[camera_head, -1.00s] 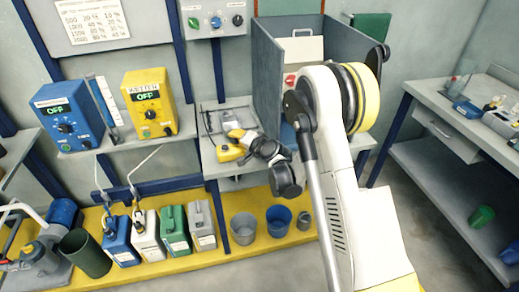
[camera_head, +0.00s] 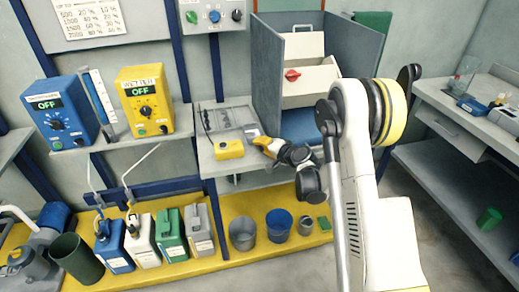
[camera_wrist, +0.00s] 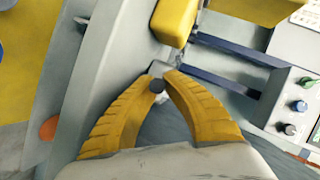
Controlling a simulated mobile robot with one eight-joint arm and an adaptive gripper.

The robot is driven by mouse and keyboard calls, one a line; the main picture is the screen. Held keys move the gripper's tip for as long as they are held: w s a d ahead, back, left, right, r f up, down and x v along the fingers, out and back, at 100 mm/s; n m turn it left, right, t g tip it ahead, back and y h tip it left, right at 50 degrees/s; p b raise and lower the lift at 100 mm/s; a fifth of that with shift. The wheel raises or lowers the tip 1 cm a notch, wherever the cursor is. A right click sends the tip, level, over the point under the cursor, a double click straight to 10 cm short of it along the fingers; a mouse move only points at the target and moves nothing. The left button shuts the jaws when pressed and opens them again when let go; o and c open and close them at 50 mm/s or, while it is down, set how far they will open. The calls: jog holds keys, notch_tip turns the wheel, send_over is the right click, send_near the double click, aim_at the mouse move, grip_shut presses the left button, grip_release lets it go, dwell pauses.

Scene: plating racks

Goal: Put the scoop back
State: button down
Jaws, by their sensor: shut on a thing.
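My gripper (camera_head: 261,141) is over the small grey bench (camera_head: 215,168), just right of a yellow block-shaped device. In the wrist view its yellow fingers (camera_wrist: 158,80) close around a small dark round end, which appears to be part of the scoop (camera_wrist: 157,86). The rest of the scoop is mostly hidden; a pale piece shows near the fingertips in the head view. The yellow device (camera_head: 229,149) lies on the bench and also shows just beyond the fingertips in the wrist view (camera_wrist: 175,20).
A grey-walled enclosure (camera_head: 262,75) with a red-handled white panel (camera_head: 310,75) stands right of the bench. Blue (camera_head: 60,117) and yellow (camera_head: 146,101) control boxes sit on a shelf at left. Jugs and buckets (camera_head: 242,233) line the yellow platform below.

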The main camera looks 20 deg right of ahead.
jog(key=shift+r, duration=0.1)
jog(key=c, duration=1.6)
grip_release()
